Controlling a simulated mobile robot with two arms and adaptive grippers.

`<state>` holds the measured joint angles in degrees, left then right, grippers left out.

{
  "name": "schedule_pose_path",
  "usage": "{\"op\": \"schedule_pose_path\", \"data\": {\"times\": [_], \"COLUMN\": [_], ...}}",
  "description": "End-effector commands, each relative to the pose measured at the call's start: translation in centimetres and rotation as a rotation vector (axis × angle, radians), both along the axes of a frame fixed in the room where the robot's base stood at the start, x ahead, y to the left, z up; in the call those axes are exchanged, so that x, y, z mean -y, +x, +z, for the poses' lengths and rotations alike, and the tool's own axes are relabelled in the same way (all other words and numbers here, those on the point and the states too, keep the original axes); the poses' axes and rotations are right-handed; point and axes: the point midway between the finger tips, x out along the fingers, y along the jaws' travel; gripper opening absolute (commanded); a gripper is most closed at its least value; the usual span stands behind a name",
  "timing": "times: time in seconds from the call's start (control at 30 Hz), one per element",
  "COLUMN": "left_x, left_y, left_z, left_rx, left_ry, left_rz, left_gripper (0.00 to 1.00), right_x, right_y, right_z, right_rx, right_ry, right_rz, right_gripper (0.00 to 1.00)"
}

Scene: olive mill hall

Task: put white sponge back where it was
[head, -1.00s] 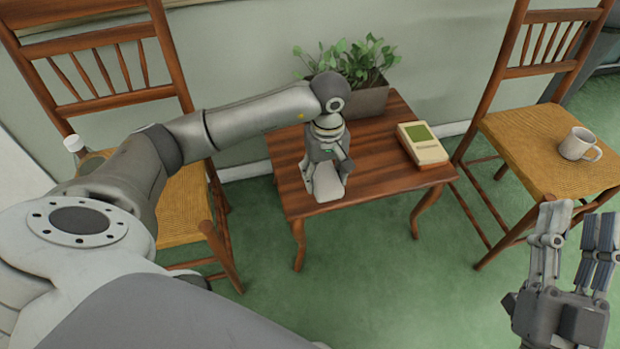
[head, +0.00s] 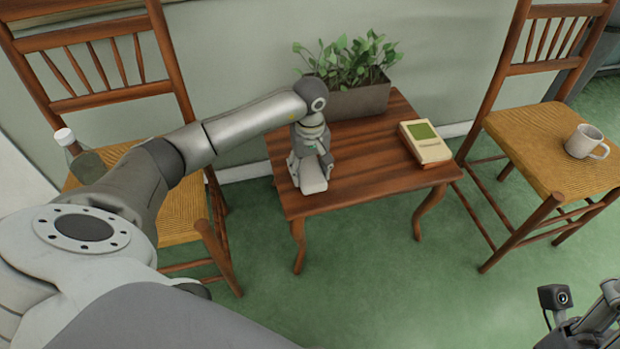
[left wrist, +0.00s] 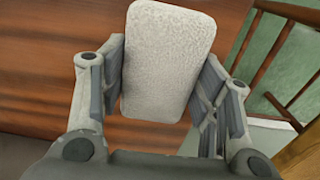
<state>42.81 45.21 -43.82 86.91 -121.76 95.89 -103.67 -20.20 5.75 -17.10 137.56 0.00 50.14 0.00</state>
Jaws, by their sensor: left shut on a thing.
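The white sponge (head: 314,179) is a pale, rounded slab at the left part of the small wooden table's top (head: 365,178). My left gripper (head: 310,163) reaches down over the table and is shut on the sponge. In the left wrist view the sponge (left wrist: 168,55) sits between the two fingers, with the brown wood behind it. I cannot tell whether its lower end touches the tabletop. Of my right arm only a small part shows at the bottom right corner; its fingers are not visible.
A planter with a green plant (head: 358,101) stands at the table's back. A cream and green book (head: 425,142) lies at its right. A chair at the right holds a mug (head: 586,142); a chair at the left holds a bottle (head: 75,148). The table's front middle is clear.

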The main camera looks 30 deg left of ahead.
Motion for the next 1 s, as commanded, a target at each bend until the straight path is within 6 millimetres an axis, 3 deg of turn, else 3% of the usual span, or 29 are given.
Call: {"op": "schedule_pose_path", "data": {"times": [0.03, 0.13, 0.57, 0.6, 0.77, 1.0], "left_x": [0.1, 0.2, 0.1, 0.1, 0.1, 0.1], "left_y": [-0.1, -0.1, 0.0, 0.0, 0.0, -0.1], "left_z": [-1.7, -2.8, -3.3, -3.3, -3.2, -3.2], "left_rx": [-0.003, -0.002, 0.000, 0.001, 0.000, 0.000], "left_ry": [-0.002, -0.002, 0.000, -0.001, 0.000, 0.000], "left_rz": [0.000, -0.001, -0.001, -0.001, -0.001, -0.001], "left_gripper": [0.38, 0.38, 0.38, 0.59, 0.79, 0.79], "right_x": [0.1, 0.1, 0.1, 0.1, 0.1, 0.1], "right_y": [-0.3, -0.5, -0.5, -0.5, -0.5, -0.5], "right_z": [-0.9, -1.4, -1.7, -1.7, -1.6, -1.6], "right_rx": [0.018, 0.027, 0.026, 0.026, 0.026, 0.025], "right_ry": [0.006, 0.009, 0.009, 0.009, 0.008, 0.008], "right_rz": [0.002, 0.002, 0.002, 0.002, 0.002, 0.002], "right_gripper": [0.40, 0.40, 0.40, 0.40, 0.40, 0.40]}}
